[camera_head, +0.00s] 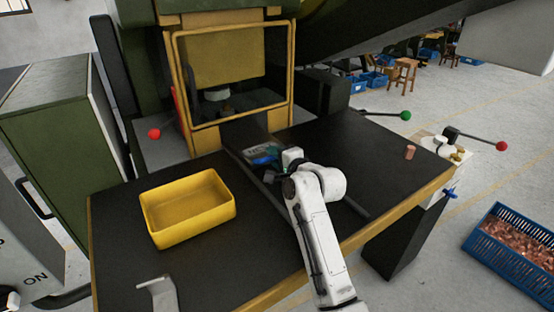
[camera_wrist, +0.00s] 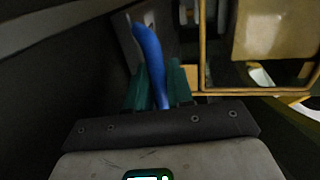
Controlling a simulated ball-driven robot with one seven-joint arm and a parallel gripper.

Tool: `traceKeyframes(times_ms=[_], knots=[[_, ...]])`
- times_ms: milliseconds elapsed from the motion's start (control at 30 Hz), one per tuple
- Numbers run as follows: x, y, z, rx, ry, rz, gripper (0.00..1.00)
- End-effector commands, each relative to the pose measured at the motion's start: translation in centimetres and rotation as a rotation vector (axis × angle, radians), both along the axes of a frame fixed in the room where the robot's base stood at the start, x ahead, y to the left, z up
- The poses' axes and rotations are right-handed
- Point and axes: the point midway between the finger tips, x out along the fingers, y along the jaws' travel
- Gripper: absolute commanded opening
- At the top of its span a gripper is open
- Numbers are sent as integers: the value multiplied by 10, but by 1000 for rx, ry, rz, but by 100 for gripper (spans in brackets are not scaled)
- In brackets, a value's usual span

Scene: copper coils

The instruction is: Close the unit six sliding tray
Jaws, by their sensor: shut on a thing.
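The sliding tray (camera_head: 242,133) is a dark slide that runs out of the yellow-framed machine opening onto the black table. A blue handle (camera_head: 261,160) shows at its near part, beside my gripper (camera_head: 275,167). In the wrist view the curved blue handle (camera_wrist: 151,52) stands between the green fingers of my gripper (camera_wrist: 155,82), which are shut on it. My white wrist and arm hide the near part of the tray. How far the tray is out is hard to tell.
A yellow bin (camera_head: 188,208) stands on the table at left, and a grey bracket (camera_head: 157,292) lies at the front. A small copper coil (camera_head: 410,152) stands at right. Red (camera_head: 154,134) and green (camera_head: 406,115) knobbed levers flank the machine's yellow frame (camera_head: 291,70). A blue crate (camera_head: 512,245) is on the floor.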

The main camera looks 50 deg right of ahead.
Motion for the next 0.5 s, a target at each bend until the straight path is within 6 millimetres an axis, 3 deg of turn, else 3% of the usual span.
traceKeyframes(times_ms=[67, 100, 267, 500], knots=[[0, 0, -3, 2, 6, 0, 0], [-1, 0, -3, 2, 6, 0, 23], [0, 0, -2, 1, 4, 0, 38], [-1, 0, -1, 1, 2, 0, 39]])
